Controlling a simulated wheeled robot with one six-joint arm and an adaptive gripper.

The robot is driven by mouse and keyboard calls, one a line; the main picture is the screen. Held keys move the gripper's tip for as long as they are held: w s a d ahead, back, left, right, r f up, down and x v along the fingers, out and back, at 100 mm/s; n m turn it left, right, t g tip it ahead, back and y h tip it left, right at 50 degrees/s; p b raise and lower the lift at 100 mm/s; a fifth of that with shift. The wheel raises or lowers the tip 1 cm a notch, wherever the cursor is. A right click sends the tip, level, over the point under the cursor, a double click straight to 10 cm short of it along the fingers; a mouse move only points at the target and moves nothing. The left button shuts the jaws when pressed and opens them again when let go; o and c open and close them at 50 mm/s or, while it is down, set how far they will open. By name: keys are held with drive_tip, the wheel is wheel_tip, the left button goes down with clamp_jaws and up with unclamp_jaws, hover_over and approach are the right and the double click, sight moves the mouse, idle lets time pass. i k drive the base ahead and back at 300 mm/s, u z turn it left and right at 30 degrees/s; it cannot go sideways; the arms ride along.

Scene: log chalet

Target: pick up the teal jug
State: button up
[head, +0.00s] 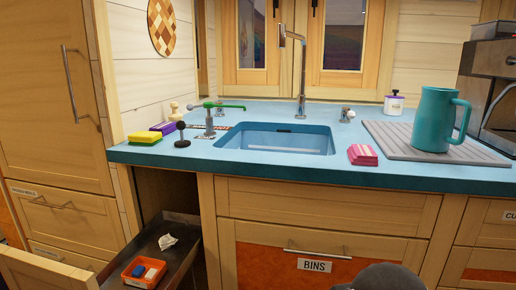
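The teal jug (433,118) stands upright on a grey ridged mat (405,142) on the blue counter, to the right of the sink. Its handle points right, and its open rim faces up. The whole jug shows, with nothing in front of it. My gripper is not in view. A dark grey rounded shape, perhaps part of my arm, shows at the bottom edge.
A pink sponge stack (362,155) lies left of the mat. A white jar (394,103) stands behind it. A coffee machine (490,90) stands close right of the jug. Below left, a drawer (180,262) is pulled out, holding an orange tray (133,282).

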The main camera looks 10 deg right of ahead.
sight(434, 119)
drive_tip(key=z, duration=3.45)
drive_tip(key=k, duration=0.85)
drive_tip(key=u, duration=1.65)
drive_tip(key=i, duration=0.2)
